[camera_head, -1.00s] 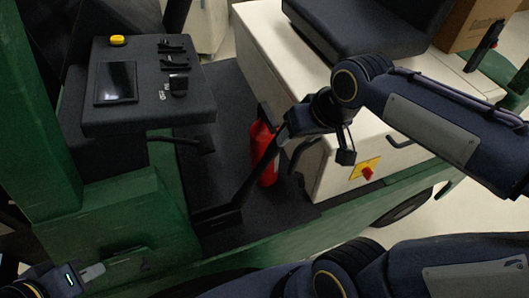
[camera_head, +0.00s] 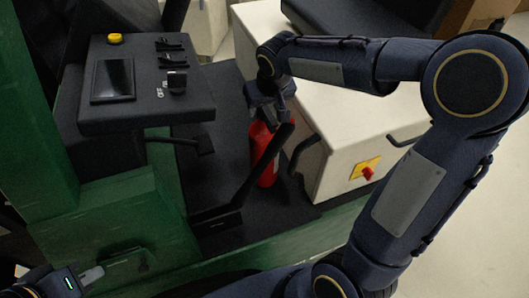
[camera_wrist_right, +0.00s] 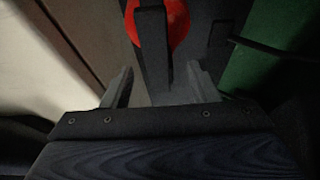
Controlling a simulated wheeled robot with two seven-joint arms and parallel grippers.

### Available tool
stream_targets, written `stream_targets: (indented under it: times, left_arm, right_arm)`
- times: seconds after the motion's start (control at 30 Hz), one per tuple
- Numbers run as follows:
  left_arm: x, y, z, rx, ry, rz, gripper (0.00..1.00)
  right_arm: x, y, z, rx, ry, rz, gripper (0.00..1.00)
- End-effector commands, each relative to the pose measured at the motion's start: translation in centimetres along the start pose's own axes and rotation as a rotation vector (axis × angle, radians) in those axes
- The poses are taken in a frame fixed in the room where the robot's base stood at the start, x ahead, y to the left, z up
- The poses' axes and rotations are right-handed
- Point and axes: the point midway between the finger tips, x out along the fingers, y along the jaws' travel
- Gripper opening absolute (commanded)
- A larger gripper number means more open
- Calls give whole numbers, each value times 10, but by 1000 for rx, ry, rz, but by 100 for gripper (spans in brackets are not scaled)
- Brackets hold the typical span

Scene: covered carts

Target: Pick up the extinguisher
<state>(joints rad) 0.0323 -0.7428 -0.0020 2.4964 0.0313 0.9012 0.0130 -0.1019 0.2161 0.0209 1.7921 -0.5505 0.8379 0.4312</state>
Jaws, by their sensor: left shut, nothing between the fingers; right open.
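The red extinguisher (camera_head: 262,150) stands on the dark floor of the green cart, beside the white cabinet. A black slanted lever (camera_head: 240,192) crosses in front of it and hides part of it. My right gripper (camera_head: 276,114) is just above the extinguisher's top, pointing down; the top is largely hidden there. In the right wrist view, the open fingers of my right gripper (camera_wrist_right: 160,90) have the red extinguisher (camera_wrist_right: 178,22) beyond them, with a dark upright bar partly covering it. My left gripper (camera_head: 92,275) is shut and empty at the lower left, away from the extinguisher.
The black console (camera_head: 140,112) with screen and yellow button overhangs left of the extinguisher. The white cabinet (camera_head: 335,150) with a red knob (camera_head: 367,173) stands close on the right. A black seat (camera_head: 370,18) is behind. The green cart side (camera_head: 110,215) is at left.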

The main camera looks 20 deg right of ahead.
Motion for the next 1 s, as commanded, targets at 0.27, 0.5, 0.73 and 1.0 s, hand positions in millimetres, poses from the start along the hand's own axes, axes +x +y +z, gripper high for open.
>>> stream_targets:
  times: [0.27,0.5,0.73,1.0]
  left_arm:
    - [0,0,0,0,0,0,0]
    - [0,0,0,0,0,0,0]
    - [0,0,0,0,0,0,0]
    - [0,0,0,0,0,0,0]
  right_arm:
    - [11,0,0,1,0,0,54]
    - [11,0,0,1,0,0,31]
    - [10,0,0,1,0,0,1]
    - [10,0,0,1,0,0,0]
